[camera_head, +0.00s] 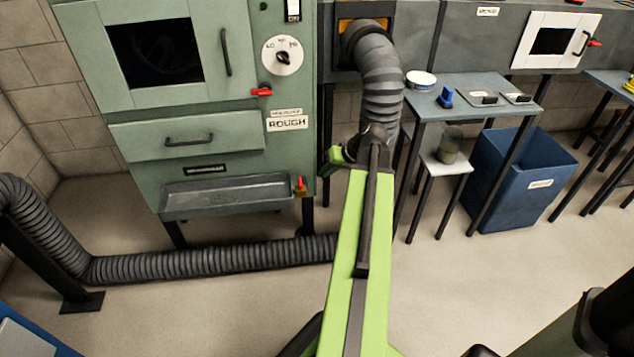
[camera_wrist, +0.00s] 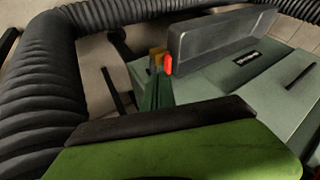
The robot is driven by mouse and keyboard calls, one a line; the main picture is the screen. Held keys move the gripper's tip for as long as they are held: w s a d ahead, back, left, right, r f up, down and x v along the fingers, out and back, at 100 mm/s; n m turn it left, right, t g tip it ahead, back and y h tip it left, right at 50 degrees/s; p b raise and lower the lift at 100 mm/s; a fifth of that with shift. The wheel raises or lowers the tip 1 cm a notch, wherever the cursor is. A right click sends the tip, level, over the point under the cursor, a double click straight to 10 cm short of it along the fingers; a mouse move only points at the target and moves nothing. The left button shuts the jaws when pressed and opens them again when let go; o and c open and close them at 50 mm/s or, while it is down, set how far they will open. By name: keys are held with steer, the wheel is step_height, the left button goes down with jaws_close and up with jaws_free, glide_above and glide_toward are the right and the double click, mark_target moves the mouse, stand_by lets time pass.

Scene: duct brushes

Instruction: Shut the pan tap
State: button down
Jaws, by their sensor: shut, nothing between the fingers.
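The pan tap (camera_head: 301,185) has a red handle and a brass-coloured body. It sits at the right end of the grey metal pan (camera_head: 225,196), low on the green cabinet, and its handle looks upright in the head view. My gripper (camera_head: 336,155) is to the right of the tap and higher in the head view, shut and empty. In the wrist view the dark green fingers (camera_wrist: 158,88) point towards the tap's red handle (camera_wrist: 168,65), which shows just beyond their tips with the pan (camera_wrist: 215,42) behind. I cannot tell whether they touch.
The green cabinet (camera_head: 217,129) has a drawer, a dial and another red handle (camera_head: 262,91). A thick ribbed duct (camera_head: 380,75) hangs near my arm; another (camera_head: 200,264) runs along the floor. A table (camera_head: 462,84) and blue bin (camera_head: 515,180) stand right. The front floor is partly clear.

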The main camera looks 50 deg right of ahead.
mark_target(301, 184)
steer(key=b+x, duration=0.7)
steer(key=x, duration=0.3)
steer(key=shift+b, duration=0.3)
